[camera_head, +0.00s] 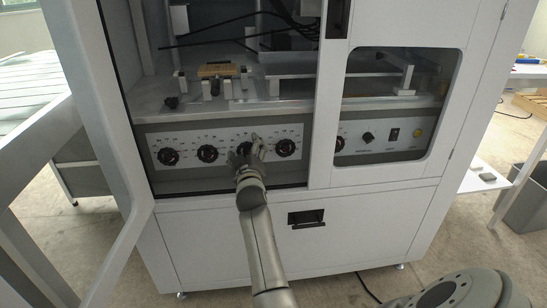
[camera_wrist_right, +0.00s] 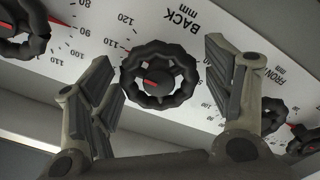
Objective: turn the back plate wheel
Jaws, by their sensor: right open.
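The back plate wheel (camera_wrist_right: 160,76) is a black scalloped handwheel with a red pointer on a white scale marked BACK in the right wrist view. My right gripper (camera_wrist_right: 163,62) is open, with one finger on each side of the wheel. Small gaps show between fingers and rim, so I see no grip; depth to the panel is hard to judge. In the head view my right gripper (camera_head: 248,155) is at the white dial panel (camera_head: 227,140) and hides much of the wheel behind it. My left gripper is not in view.
Other black wheels flank it: one to the right (camera_head: 285,147), others to the left (camera_head: 207,153). The FRONT wheel (camera_wrist_right: 272,112) sits close beside the right finger in the wrist view. A machine frame surrounds the opening, with an open door (camera_head: 40,150) at left.

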